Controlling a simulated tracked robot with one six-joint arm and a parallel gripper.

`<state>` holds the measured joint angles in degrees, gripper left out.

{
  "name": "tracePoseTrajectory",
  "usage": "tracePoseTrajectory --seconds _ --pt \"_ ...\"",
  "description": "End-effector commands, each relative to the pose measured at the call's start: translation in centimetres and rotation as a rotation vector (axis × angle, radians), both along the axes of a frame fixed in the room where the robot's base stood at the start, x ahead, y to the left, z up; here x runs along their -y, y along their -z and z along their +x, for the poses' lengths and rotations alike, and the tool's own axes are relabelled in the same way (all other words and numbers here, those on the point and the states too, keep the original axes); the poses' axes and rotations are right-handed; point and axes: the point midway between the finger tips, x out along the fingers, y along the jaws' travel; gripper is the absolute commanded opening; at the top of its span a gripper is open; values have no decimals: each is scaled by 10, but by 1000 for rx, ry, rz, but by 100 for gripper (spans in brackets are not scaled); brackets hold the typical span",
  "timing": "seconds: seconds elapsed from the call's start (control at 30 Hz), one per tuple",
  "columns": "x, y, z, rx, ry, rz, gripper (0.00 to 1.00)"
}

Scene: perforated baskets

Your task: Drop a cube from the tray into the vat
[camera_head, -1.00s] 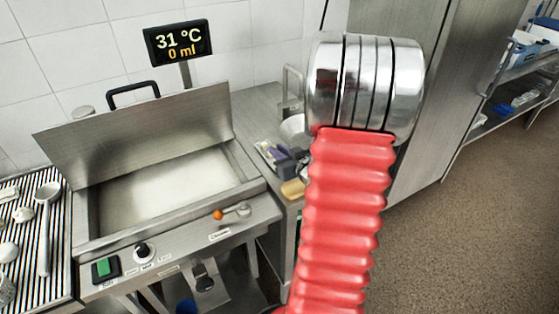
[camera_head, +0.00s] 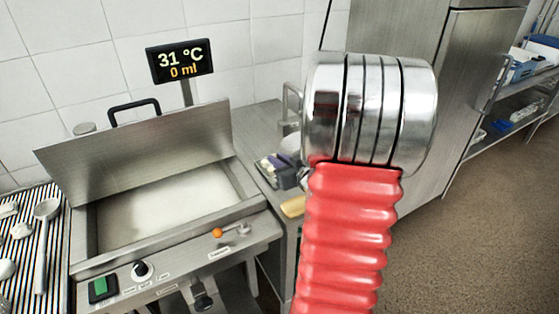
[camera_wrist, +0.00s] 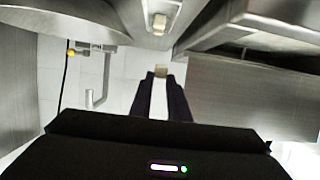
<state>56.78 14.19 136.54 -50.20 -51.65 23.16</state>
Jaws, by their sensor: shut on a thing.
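The vat (camera_head: 172,233) is a steel pan with its lid raised, at the left in the head view. Its inside looks pale and empty, and a display above it reads 31 °C and 0 ml. In the wrist view my gripper (camera_wrist: 161,72) has its dark fingers shut on a small beige block, which appears to be the cube (camera_wrist: 161,69). My arm fills the centre of the head view, and my gripper does not show there. I cannot clearly identify the tray.
A striped drainboard (camera_head: 28,250) with ladles lies left of the vat. A dark caddy (camera_head: 283,177) and a yellowish item (camera_head: 293,207) sit on the counter right of it. A grey bent pipe (camera_wrist: 95,98) shows in the wrist view. Floor at the right is open.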

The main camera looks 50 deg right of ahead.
Motion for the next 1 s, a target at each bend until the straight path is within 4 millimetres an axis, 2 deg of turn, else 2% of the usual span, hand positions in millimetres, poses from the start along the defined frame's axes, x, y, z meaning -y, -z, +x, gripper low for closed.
tracePoseTrajectory --seconds 0.17,0.37,1.0 --pt "-5 -3 2 2 0 -2 0" --pt "-24 -11 8 2 -3 -2 0" --pt "-104 -41 37 1 -4 -1 0"
